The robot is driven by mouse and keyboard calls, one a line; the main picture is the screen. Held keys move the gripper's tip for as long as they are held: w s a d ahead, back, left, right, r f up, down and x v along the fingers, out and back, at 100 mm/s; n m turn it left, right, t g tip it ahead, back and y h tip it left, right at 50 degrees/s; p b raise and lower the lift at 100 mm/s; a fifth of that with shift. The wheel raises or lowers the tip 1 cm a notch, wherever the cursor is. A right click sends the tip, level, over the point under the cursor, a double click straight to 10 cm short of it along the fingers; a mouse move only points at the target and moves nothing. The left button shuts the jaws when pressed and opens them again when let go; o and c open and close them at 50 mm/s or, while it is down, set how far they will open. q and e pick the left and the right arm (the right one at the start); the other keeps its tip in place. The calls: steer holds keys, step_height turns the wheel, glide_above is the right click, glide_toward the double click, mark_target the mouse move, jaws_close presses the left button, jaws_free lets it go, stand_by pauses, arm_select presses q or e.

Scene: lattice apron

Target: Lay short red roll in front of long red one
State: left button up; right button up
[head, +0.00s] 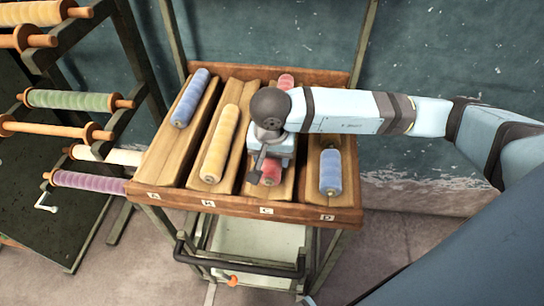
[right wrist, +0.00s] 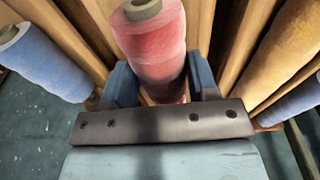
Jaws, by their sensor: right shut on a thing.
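My right gripper (head: 268,160) reaches over lane C of the wooden rack and is shut on a red roll (head: 271,172). In the right wrist view the same red roll (right wrist: 152,45) sits between the two fingers (right wrist: 160,88), its pale core end at the top. It lies along the lane, at the lane's front part. Another bit of red, apparently the long red roll (head: 286,79), shows at the back of lane C. The stretch between the two is hidden under my wrist, so I cannot tell the gap. My left gripper is not in view.
The rack (head: 180,203) has lanes lettered A to D. A blue roll (head: 190,98) lies in A, a long yellow roll (head: 221,142) in B, a short blue roll (head: 330,172) in D. A stand with several rolls (head: 70,100) is at left.

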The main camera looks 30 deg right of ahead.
mark_target(271, 161)
steer(key=shift+f, duration=0.5)
steer(key=shift+f+b, duration=0.45)
steer(key=shift+b, duration=0.2)
steer(key=o, duration=1)
steer(key=shift+r, duration=0.1)
steer(key=shift+r+p, duration=0.4)
steer(key=shift+p, duration=0.2)
steer(key=r, duration=0.8)
steer(key=s+a+r+b, duration=0.1)
steer(key=r, duration=0.3)
steer(key=shift+s, duration=0.1)
